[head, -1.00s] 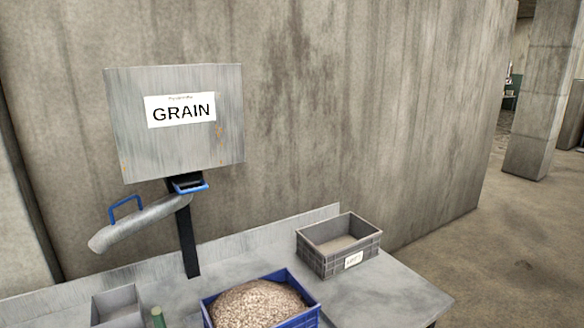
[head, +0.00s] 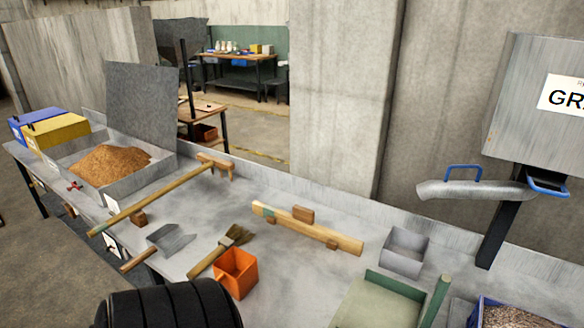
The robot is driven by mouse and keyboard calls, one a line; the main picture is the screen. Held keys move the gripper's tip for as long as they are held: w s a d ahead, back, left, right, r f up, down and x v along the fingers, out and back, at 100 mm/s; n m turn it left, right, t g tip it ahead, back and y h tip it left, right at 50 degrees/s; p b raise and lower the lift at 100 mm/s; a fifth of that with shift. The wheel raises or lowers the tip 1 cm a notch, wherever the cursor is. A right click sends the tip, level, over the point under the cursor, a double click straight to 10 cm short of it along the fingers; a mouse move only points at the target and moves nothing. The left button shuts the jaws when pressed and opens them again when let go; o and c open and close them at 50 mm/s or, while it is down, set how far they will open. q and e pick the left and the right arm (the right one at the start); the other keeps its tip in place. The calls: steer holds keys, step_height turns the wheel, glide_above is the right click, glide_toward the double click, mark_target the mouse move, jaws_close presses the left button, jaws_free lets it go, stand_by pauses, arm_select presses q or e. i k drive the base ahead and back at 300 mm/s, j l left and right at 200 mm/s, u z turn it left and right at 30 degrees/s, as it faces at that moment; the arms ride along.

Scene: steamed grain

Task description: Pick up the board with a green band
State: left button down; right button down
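A long light-wood board (head: 335,237) lies on the grey metal table, right of the middle in the head view. It has a green band (head: 277,213) near its left end. A brown wooden block (head: 303,214) shows at its back edge, and a smaller one at its front edge near the right end. I cannot tell if the blocks are fixed to it. Neither of my grippers is in view.
An orange cup (head: 236,272), a brush (head: 232,238), a scoop (head: 170,240) and a long wooden rake (head: 165,195) lie left of the board. A small grey bin (head: 405,250) and a green tray (head: 375,300) stand to its right. A brown-heaped tray (head: 65,155) is farther left.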

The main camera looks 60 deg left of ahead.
mark_target(302, 221)
steer(key=u, duration=1.8)
steer(key=z, duration=1.7)
steer(key=u, duration=1.7)
steer(key=i+j+z, duration=0.1)
steer(key=j, duration=0.35)
steer(key=i+j+z, duration=0.1)
steer(key=j, duration=0.35)
steer(key=i+j+z, duration=0.1)
steer(key=i+j, duration=0.15)
steer(key=j, duration=0.2)
steer(key=i+j+z, duration=0.1)
steer(key=j, duration=0.35)
steer(key=i+j+z, duration=0.1)
steer(key=j, duration=0.4)
